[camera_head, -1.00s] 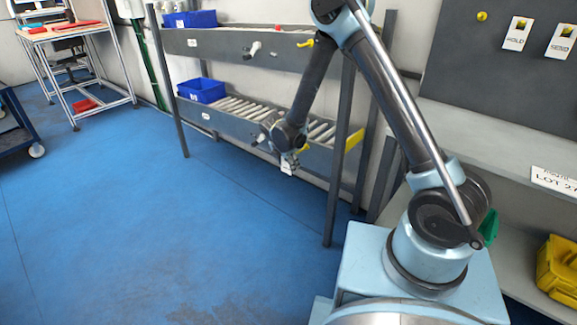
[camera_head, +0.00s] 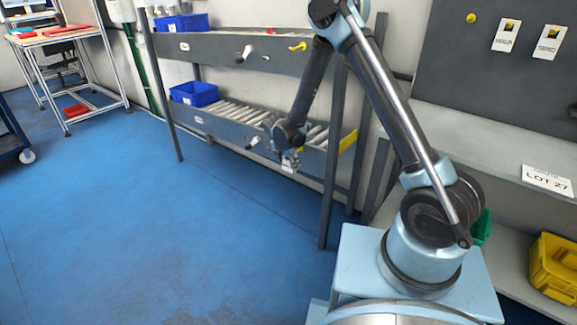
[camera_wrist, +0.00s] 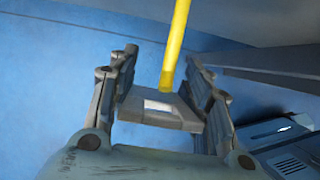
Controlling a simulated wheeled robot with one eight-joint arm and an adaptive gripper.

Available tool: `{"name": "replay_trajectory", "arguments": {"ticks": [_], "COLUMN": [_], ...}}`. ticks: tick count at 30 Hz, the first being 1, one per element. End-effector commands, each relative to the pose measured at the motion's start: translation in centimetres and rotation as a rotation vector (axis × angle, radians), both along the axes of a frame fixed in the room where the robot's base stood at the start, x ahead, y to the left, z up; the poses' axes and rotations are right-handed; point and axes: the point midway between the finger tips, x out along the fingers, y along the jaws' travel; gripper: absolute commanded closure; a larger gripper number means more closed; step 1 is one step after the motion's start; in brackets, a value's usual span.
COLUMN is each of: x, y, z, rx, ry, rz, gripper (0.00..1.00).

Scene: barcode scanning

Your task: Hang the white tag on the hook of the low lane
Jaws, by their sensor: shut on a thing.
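In the head view the tag (camera_head: 289,166) hangs below my gripper (camera_head: 288,154), in front of the low lane's side rail. The yellow hook (camera_wrist: 178,40) rises as a straight rod from the tag's far edge in the wrist view. I cannot tell whether it passes through the tag or only stands behind it. In the head view, a little yellow of the hook (camera_head: 300,149) shows beside the gripper.
A dark rack post (camera_head: 333,160) stands right of my gripper. The blue floor (camera_head: 150,230) is clear.

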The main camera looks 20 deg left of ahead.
Motion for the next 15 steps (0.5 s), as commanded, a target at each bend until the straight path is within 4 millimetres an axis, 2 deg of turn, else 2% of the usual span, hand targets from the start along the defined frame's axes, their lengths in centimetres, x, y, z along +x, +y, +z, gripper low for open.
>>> {"name": "replay_trajectory", "arguments": {"ticks": [15], "x": [2.3], "y": [-1.0], "z": [-0.2], "rx": [-0.001], "ry": [0.0], "rz": [-0.001], "gripper": [0.69]}}
